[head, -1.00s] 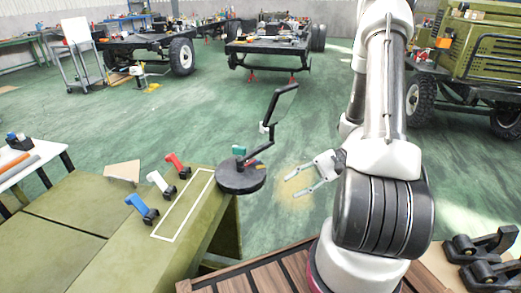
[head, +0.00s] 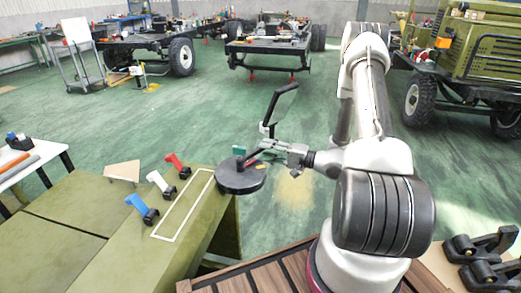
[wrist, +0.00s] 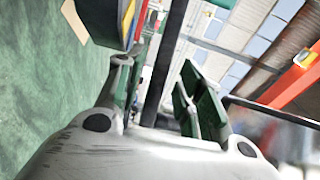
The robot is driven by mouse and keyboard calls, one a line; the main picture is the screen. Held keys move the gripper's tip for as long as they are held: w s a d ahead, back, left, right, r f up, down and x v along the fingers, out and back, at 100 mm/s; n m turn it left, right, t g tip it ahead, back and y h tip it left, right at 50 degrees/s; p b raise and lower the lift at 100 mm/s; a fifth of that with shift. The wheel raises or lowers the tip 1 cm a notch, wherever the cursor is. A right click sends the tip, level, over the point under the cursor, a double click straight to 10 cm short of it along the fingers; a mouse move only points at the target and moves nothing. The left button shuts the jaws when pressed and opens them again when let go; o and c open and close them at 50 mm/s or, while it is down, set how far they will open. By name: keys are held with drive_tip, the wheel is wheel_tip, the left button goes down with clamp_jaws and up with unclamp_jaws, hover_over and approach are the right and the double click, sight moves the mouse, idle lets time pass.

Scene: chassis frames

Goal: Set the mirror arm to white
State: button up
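The mirror arm stands on a round black base (head: 240,178) at the corner of the green bench. Its thin dark post carries a slanted black mirror (head: 280,101). Around the base are a small teal block (head: 239,150) and a yellow mark (head: 261,167). A white patch on it cannot be made out for sure. My gripper (head: 258,148) is at the lower part of the mirror arm, above the base. In the wrist view my gripper (wrist: 157,66) has its green-padded fingers apart, with a dark bar (wrist: 168,60) between them; contact cannot be told.
Blue (head: 137,203), white (head: 157,179) and red (head: 176,161) levers with black mounts line the bench, beside a white rectangle outline (head: 185,206). Open green floor lies behind the mirror.

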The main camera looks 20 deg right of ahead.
sight(263, 150)
drive_tip(key=shift+x, duration=1.5)
clamp_jaws()
drive_tip(key=shift+g, duration=0.3)
drive_tip(key=shift+w+a+n+g+y, duration=0.65)
drive_tip(key=shift+n+g, duration=0.3)
drive_tip(key=shift+g, duration=0.3)
drive_tip(key=shift+w+a+n+g+y, duration=0.45)
drive_tip(key=shift+w+n+g+y, duration=0.3)
drive_tip(key=shift+n+g, duration=0.4)
drive_tip(key=shift+w+a+n+g+y, duration=0.55)
drive_tip(key=shift+n+g+y, duration=0.25)
drive_tip(key=shift+g, duration=0.6)
unclamp_jaws()
